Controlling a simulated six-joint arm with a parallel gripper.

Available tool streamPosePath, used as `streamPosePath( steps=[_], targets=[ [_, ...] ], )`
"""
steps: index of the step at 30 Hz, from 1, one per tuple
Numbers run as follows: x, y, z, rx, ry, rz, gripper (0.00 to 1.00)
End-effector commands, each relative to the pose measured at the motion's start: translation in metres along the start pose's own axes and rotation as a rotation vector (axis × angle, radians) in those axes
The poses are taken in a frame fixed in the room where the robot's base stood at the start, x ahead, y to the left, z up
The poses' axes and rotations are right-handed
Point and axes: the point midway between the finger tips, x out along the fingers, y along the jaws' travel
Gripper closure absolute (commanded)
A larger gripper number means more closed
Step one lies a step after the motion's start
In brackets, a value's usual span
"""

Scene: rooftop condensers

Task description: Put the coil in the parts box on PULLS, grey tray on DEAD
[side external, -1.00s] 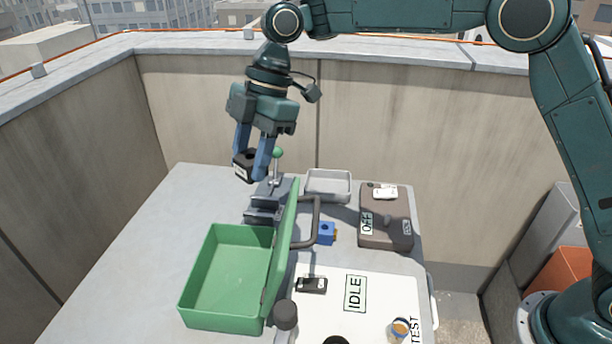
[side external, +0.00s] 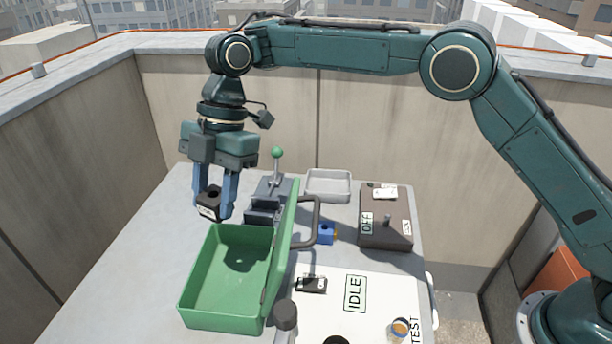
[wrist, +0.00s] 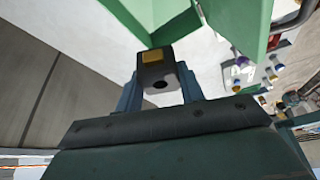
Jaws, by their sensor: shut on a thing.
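My gripper (side external: 214,206) is shut on the coil (side external: 208,201), a small black block with a hole and a pale label. It holds the coil in the air near the back edge of the parts box (side external: 193,291), an open green box. In the wrist view the coil (wrist: 157,72) sits between the two blue fingers and shows a yellow patch. The box lid (side external: 285,238) stands raised on the right side. The grey tray (side external: 328,198) lies empty at the back of the bench. I cannot read PULLS or DEAD anywhere.
A green-knobbed lever (side external: 277,154) on a dark clamp stands behind the box. A brown switch box (side external: 384,230) reads OFF. A blue part (side external: 326,233) and a small black part (side external: 311,284) lie near the IDLE card (side external: 355,294). The bench's left side is clear.

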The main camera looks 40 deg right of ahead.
Motion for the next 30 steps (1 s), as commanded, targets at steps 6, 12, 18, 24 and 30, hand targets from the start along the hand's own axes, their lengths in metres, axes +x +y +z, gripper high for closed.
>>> streamPosePath(
  steps=[6,12,18,24,30],
  targets=[
    [0.014,-0.001,0.005,0.002,0.002,-0.002,0.9],
    [0.034,-0.001,0.014,0.002,-0.001,-0.002,0.9],
    [0.066,-0.001,0.027,0.003,-0.002,-0.003,0.9],
    [0.101,-0.001,0.042,0.002,-0.002,-0.002,0.9],
    [0.129,-0.001,0.054,0.001,-0.003,0.0,0.9]
  ],
)
